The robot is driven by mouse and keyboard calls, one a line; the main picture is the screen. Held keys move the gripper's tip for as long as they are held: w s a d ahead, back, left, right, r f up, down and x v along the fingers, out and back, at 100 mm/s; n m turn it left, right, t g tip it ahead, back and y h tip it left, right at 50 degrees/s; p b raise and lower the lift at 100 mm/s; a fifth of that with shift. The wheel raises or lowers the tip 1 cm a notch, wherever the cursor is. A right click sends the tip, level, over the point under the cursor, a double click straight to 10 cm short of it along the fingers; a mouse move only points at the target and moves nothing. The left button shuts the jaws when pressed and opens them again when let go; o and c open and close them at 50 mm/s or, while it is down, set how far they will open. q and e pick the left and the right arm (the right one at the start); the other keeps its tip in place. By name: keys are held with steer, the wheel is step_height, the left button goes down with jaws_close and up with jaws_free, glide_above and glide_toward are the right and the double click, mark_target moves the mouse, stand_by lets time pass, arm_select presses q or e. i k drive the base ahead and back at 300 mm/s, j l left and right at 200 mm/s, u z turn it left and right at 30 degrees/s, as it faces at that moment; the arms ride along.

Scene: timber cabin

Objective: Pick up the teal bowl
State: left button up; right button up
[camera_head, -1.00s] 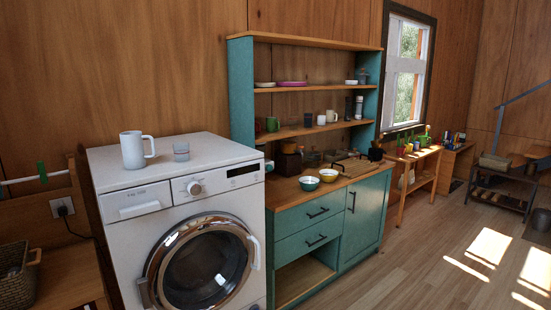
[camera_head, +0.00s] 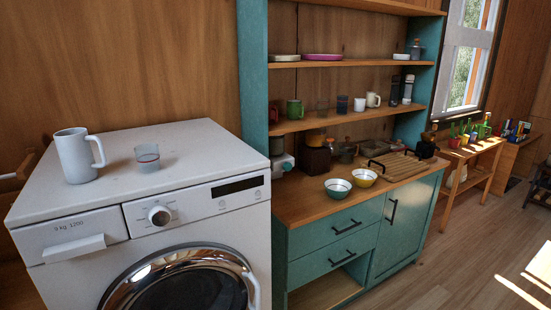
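The teal bowl (camera_head: 338,188) stands upright on the wooden counter (camera_head: 300,208) of the teal cabinet, near its front edge. It has a pale inside and looks empty. Neither of my grippers is in view.
A white washing machine (camera_head: 95,217) stands to the left, with a white mug (camera_head: 77,157) and a small glass (camera_head: 147,158) on top. A wooden board (camera_head: 408,164) lies right of the bowls. Shelves with cups (camera_head: 294,109) hang above the counter. Open floor (camera_head: 460,255) lies to the right.

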mark_target(336, 188)
steer(key=u, duration=0.5)
steer(key=i+l+u, duration=0.2)
steer(key=l, duration=0.15)
steer(key=i+l+u, duration=0.25)
steer(key=l, duration=0.15)
steer(key=l+u, duration=0.2)
steer(key=l, duration=0.2)
steer(key=i+l+u, duration=0.25)
steer(key=l, duration=0.8)
steer(key=i+l, duration=0.15)
steer(key=l, duration=1)
steer(key=i+u, duration=0.05)
steer(key=i, duration=0.05)
